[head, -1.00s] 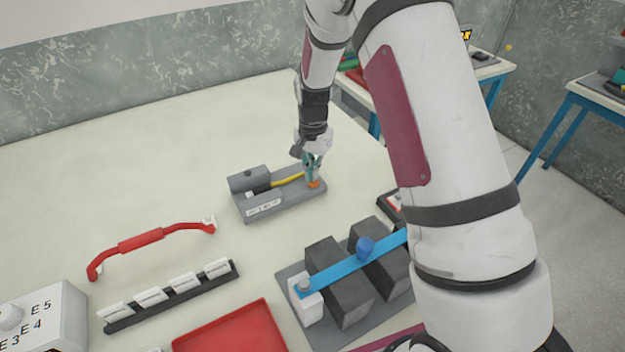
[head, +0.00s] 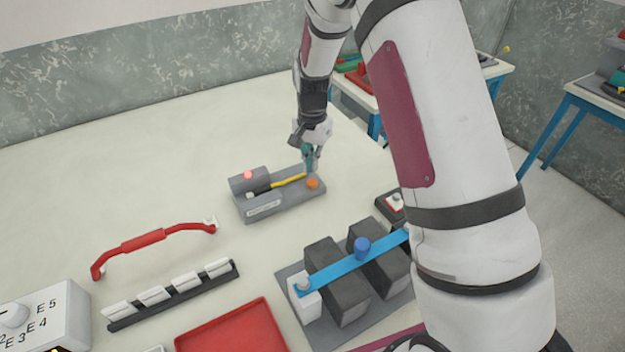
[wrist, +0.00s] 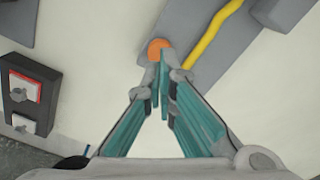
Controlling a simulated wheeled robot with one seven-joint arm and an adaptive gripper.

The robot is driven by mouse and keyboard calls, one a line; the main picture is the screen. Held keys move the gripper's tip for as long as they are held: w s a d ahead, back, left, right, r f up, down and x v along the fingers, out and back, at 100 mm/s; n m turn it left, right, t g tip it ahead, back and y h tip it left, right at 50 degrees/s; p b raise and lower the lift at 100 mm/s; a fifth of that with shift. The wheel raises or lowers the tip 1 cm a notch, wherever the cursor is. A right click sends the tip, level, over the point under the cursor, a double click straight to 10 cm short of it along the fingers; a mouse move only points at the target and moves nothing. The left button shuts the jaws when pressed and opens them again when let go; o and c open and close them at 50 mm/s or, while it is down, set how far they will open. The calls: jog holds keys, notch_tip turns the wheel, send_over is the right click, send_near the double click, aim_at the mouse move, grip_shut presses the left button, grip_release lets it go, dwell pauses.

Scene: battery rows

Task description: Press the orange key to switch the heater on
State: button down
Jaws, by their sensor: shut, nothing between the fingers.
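The heater unit (head: 290,201) is a grey base on the table with a dark grey block, a yellow cable and a small label. The round orange key (head: 313,183) sits at its right end, and also shows in the wrist view (wrist: 158,47). A small light (head: 248,175) on the block glows red. My gripper (head: 311,168), with teal fingers, is just above and behind the orange key in the head view. In the wrist view its shut, empty fingertips (wrist: 164,60) overlap the key's lower edge. The head view shows the key uncovered, with the fingers apparently clear of it.
A red handle (head: 150,240), a row of white clips (head: 170,292) and a red tray (head: 235,335) lie nearer. Dark blocks under a blue bar (head: 350,262) stand front right. A dark switch box (wrist: 30,95) is beside the heater. The table behind is clear.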

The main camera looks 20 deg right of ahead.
jog(key=shift+r, duration=0.75)
jog(key=w+d+b, duration=0.2)
jog(key=d, duration=0.7)
jog(key=shift+d, duration=0.4)
